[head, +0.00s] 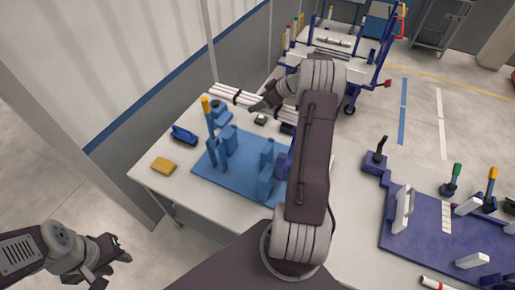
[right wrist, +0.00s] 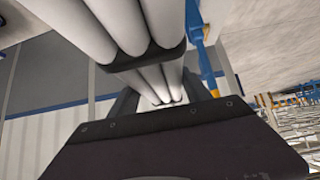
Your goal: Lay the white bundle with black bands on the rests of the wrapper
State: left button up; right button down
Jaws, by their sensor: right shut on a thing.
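The white bundle with black bands (head: 227,91) is several long white pipes side by side. My right gripper (head: 267,101) is shut on it and holds it beyond the back of the blue wrapper (head: 242,180). In the right wrist view the white bundle (right wrist: 120,22) runs between the fingers (right wrist: 160,95), with a black band (right wrist: 145,58) in front of them. The wrapper is a blue plate with upright blue rests (head: 229,140) and an orange-tipped lever (head: 206,106). My right arm hides its right part. My left gripper (head: 118,250) is open and empty, off the table's left side.
A yellow block (head: 163,165) and a dark blue tool (head: 184,134) lie left of the wrapper on the white table (head: 150,182). A purple fixture (head: 415,225) with handles and white parts stands at the right. A cart (head: 340,60) with pipes stands behind.

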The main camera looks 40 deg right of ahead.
notch_tip(320, 180, down, 22)
jog(key=b, duration=1)
jog(key=shift+w+f, duration=0.25)
jog(key=shift+w, duration=0.1)
jog(key=c, duration=0.8)
grip_release()
jog(key=shift+d, duration=0.1)
jog(key=o, duration=0.3)
jog(key=shift+s, duration=0.1)
